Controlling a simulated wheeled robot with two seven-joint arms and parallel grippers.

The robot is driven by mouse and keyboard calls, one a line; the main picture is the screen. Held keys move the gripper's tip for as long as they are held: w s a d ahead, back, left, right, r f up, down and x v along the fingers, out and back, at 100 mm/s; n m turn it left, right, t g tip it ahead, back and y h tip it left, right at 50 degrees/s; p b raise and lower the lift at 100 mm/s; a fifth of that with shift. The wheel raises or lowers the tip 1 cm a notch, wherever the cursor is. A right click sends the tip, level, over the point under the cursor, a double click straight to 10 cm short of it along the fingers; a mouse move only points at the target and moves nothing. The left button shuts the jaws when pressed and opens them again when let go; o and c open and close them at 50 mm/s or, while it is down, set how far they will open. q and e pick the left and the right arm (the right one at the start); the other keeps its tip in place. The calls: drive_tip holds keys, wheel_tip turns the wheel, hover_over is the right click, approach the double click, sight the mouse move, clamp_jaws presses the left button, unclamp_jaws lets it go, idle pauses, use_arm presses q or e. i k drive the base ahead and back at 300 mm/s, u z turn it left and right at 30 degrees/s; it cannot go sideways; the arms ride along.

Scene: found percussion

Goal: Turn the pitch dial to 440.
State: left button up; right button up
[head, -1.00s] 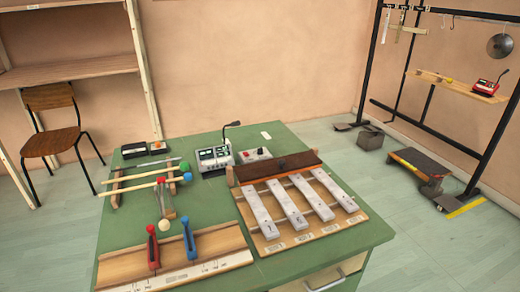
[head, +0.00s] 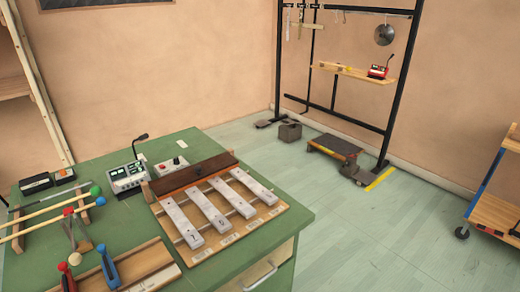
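A grey box with small displays and a gooseneck microphone (head: 128,178) stands near the back of the green table (head: 120,240). Next to it on its right is a pale control box with a red part on top (head: 172,166). I cannot tell which of them carries the pitch dial, and no dial reading is legible. Neither of my grippers is in view.
A bar instrument with several pale bars (head: 210,216) lies right of the boxes. Mallets (head: 50,207) and a wooden board with red and blue clamps (head: 142,268) lie to the left. A black rack (head: 400,100) stands behind; open floor (head: 370,235) lies right of the table.

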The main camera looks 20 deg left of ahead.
sight(177, 161)
drive_tip(key=z, duration=0.7)
drive_tip(key=i, duration=3.65)
drive_tip(key=u, duration=2.4)
drive_tip(key=i, duration=1.75)
drive_tip(key=u, duration=2.9)
